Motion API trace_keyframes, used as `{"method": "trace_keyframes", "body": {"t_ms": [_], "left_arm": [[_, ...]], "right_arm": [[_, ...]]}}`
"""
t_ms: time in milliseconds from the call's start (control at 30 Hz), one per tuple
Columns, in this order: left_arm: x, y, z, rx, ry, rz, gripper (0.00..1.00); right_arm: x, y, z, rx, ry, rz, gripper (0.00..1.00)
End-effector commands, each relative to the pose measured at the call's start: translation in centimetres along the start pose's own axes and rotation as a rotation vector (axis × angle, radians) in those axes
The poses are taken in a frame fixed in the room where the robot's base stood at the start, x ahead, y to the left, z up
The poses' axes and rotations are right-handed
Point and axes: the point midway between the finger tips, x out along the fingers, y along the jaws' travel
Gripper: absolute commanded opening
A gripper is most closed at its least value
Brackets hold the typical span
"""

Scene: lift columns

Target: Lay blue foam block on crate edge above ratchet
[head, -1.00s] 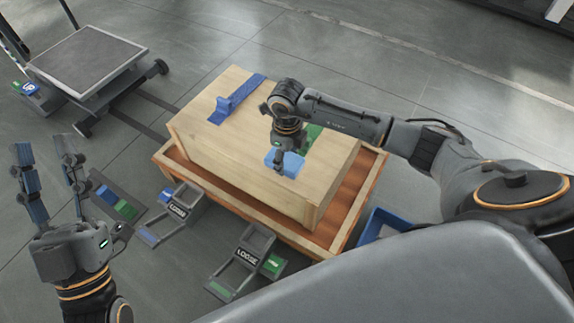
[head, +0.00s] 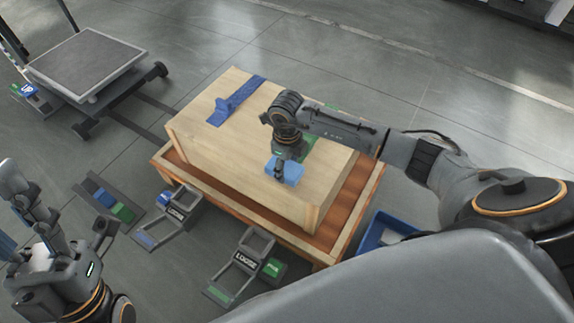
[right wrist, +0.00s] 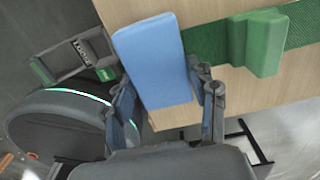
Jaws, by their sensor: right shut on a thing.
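The light blue foam block (head: 287,171) is held in my right gripper (head: 279,172), over the crate's top by its near side. In the right wrist view the block (right wrist: 150,60) sits between the two fingers (right wrist: 168,100); I cannot tell whether it touches the wood. The wooden crate (head: 205,150) carries a blue strap with a blue piece (head: 232,100) and a green strap (head: 308,148). A green piece (right wrist: 262,45) shows on the green strap beside the foam block. Two ratchets marked LOOSE, one with blue (head: 176,208) and one with green (head: 246,258), are below the near side. My left gripper (head: 55,215) is open and empty.
The crate stands on a reddish wooden base (head: 345,220) with a pale rim. A blue bin (head: 378,232) is at its right. A flat tray with blue and green pieces (head: 110,198) lies on the floor at left. A wheeled platform (head: 88,62) stands back left.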

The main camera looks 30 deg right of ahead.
Motion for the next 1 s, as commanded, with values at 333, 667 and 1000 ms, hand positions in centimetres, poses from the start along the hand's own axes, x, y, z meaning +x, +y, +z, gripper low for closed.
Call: {"method": "trace_keyframes", "body": {"t_ms": [333, 667, 1000], "left_arm": [[0.0, 0.0, -0.1, 0.000, 0.004, 0.000, 0.40], [0.3, -0.1, 1.6, 0.004, -0.089, -0.003, 0.40], [-0.9, -1.0, 8.3, 0.026, -0.474, -0.014, 0.40]], "right_arm": [[0.0, 0.0, 0.0, 0.000, 0.000, 0.000, 0.80], [-1.1, -0.1, 0.0, 0.000, -0.001, -0.001, 0.80], [-5.5, -0.1, 0.1, 0.000, -0.002, -0.001, 0.80]]}}
